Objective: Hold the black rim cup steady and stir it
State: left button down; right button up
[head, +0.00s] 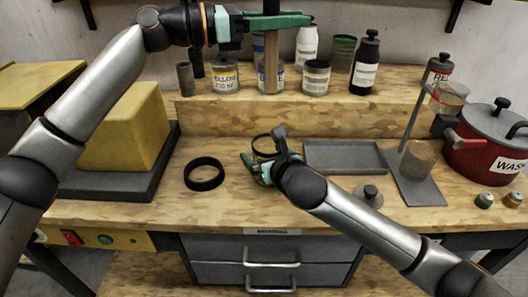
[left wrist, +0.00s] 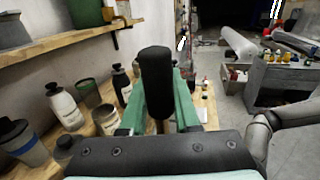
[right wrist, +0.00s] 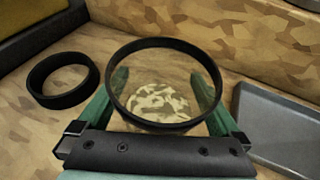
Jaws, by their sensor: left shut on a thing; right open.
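The black rim cup (head: 264,146) stands on the workbench, partly hidden in the head view by my right gripper. In the right wrist view its clear body (right wrist: 158,100) and black rim (right wrist: 165,42) sit between the two green fingers. My right gripper (head: 258,170) is open around the cup; I cannot tell if a finger touches it. My left gripper (head: 270,20) is shut on a stirring stick with a wooden shaft (head: 271,65) and a black handle (left wrist: 155,75). The stick is held upright, high above the bench, in front of the shelf.
A loose black ring (head: 204,173) lies left of the cup. A grey tray (head: 346,157) lies to its right. A stand with a beaker (head: 417,160) and a red pot (head: 484,150) are further right. Bottles and jars (head: 316,78) line the raised shelf behind.

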jog(key=c, duration=1.3)
pick_arm(q)
jog(key=c, duration=1.1)
grip_release()
jog(key=shift+c, duration=0.2)
pick_arm(e)
jog(key=shift+c, duration=0.5)
pick_arm(q)
grip_shut()
jog(key=shift+f, duration=0.1)
